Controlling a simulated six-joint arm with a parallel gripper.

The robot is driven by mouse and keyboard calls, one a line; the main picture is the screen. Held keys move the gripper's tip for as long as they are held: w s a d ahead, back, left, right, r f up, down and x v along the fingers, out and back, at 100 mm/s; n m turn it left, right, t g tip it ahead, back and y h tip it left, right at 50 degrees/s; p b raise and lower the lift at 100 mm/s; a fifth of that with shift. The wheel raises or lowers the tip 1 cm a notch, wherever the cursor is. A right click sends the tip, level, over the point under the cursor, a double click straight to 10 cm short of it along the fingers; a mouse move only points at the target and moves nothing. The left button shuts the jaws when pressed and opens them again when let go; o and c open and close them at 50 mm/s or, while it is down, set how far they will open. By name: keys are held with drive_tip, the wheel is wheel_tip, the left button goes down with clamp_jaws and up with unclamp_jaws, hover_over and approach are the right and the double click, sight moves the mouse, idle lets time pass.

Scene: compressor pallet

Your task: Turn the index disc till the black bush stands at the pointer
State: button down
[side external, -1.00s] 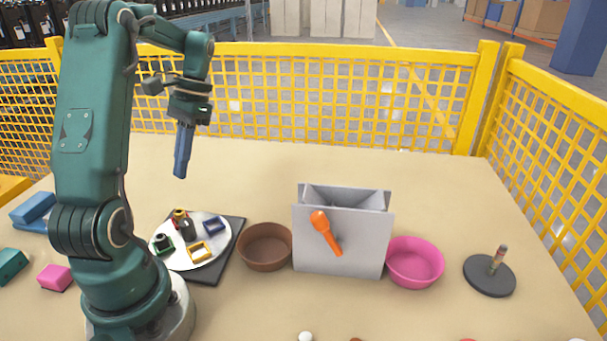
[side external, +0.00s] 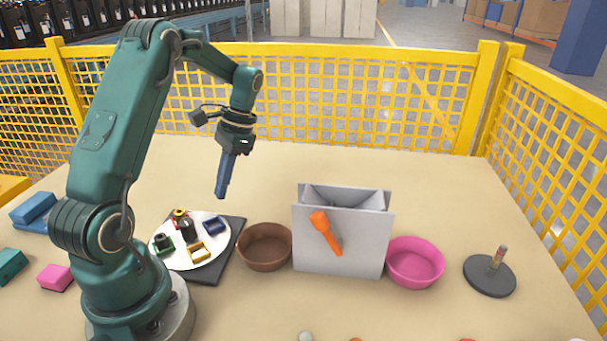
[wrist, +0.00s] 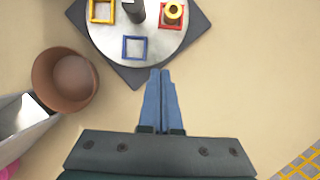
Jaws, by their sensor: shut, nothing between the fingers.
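The white index disc (side external: 180,259) lies on a dark square plate (side external: 230,250), seen also in the wrist view (wrist: 107,40). A dark post (side external: 188,230) stands at its middle. Around it are a yellow frame (side external: 200,253), a blue frame (side external: 214,225), a red frame (wrist: 163,25) holding a yellow bush (wrist: 173,11), and a green holder (side external: 163,249) with something dark in it, perhaps the black bush. I cannot make out the pointer.
A brown bowl (side external: 265,253) stands right of the plate, then a grey box (side external: 340,263) with an orange tool (side external: 326,232), a pink bowl (side external: 415,268) and a dark round base with a peg (side external: 490,278). Coloured blocks lie at left. Table behind the disc is clear.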

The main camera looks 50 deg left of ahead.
sight(199, 218)
drive_tip(key=x, duration=0.3)
drive_tip(key=shift+s+f, duration=0.2)
drive_tip(key=shift+f, duration=0.1)
drive_tip(key=shift+s+r, duration=0.2)
drive_tip(key=shift+s, duration=1.65)
drive_tip(key=shift+s+a, duration=0.1)
drive_tip(key=shift+s+a+n+h, duration=0.2)
drive_tip(key=shift+n+h, duration=0.1)
drive_tip(key=shift+n, duration=0.5)
